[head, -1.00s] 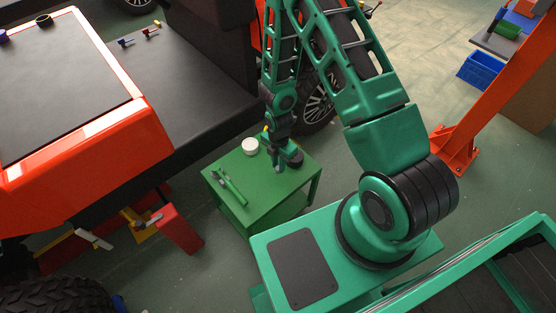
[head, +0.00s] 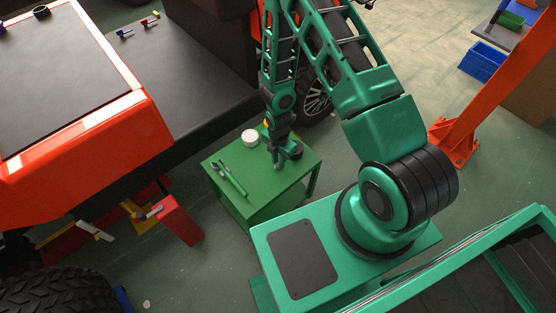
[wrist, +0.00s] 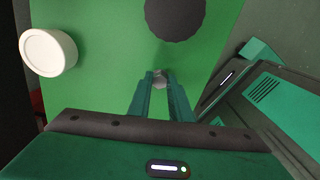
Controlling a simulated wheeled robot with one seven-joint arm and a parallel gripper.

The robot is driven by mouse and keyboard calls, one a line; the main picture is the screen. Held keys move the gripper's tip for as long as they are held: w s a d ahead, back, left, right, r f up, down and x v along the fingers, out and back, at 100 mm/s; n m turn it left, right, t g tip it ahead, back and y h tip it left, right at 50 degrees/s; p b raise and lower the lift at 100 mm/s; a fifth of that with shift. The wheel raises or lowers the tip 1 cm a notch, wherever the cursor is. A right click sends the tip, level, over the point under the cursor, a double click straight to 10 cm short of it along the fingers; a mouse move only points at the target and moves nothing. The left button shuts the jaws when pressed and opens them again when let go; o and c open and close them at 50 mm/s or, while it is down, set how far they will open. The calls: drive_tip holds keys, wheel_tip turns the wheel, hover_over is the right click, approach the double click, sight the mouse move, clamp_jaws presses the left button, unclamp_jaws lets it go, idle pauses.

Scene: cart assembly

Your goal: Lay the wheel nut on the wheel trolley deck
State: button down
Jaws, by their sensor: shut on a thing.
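The wheel nut is a small grey piece (wrist: 160,79) between the fingertips of my gripper (wrist: 161,84) in the wrist view. My gripper (head: 276,162) is shut on it and points down over the green wheel trolley deck (head: 285,178). The deck fills most of the upper wrist view (wrist: 110,70). The nut is too small to make out in the head view. I cannot tell whether it touches the deck or hangs just above it.
A white round pot (head: 250,136) stands on the deck at the back left. Green-handled tools (head: 232,180) lie at the deck's left. A dark round thing (wrist: 175,16) is just beyond my fingertips. The deck's front middle is clear. The orange vehicle (head: 135,130) stands left.

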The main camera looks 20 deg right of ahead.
drive_tip(key=shift+f, duration=0.35)
drive_tip(key=c, duration=1.5)
unclamp_jaws()
drive_tip(key=shift+c, duration=0.2)
wheel_tip(320, 180, up, 11)
drive_tip(key=shift+f, duration=0.2)
drive_tip(key=shift+w, duration=0.1)
